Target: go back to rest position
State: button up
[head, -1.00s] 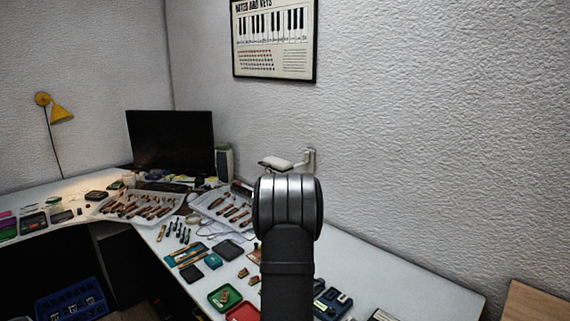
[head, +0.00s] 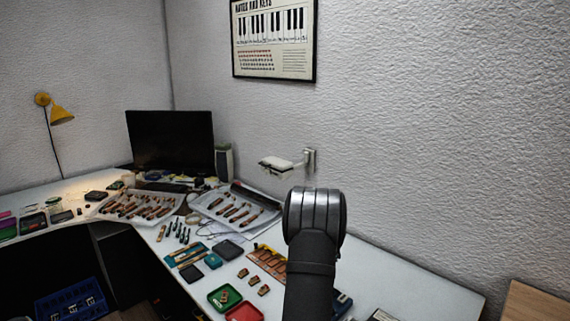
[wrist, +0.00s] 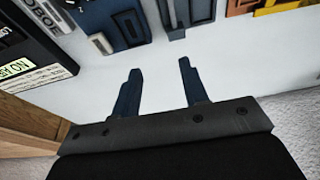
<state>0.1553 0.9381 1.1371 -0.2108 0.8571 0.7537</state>
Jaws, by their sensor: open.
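My gripper (wrist: 157,88) shows in the wrist view with its two dark blue fingers apart. Nothing is between them. It hangs over a bare strip of the white desk, just apart from the blue parts in that picture. In the head view my own arm rises in front of the desk and hides part of it; the fingers do not show there.
The white desk (head: 420,281) holds a green tray (head: 232,303), a red tray (head: 243,312), white trays of tools (head: 143,217), and several wooden pieces. In the wrist view, blue blocks (wrist: 124,27) and a labelled box (wrist: 30,60) lie near my fingers.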

jog(key=shift+w+a+f, duration=0.45)
jog(key=shift+a, duration=0.2)
jog(key=shift+w+a+f, duration=0.45)
jog(key=shift+a, duration=0.2)
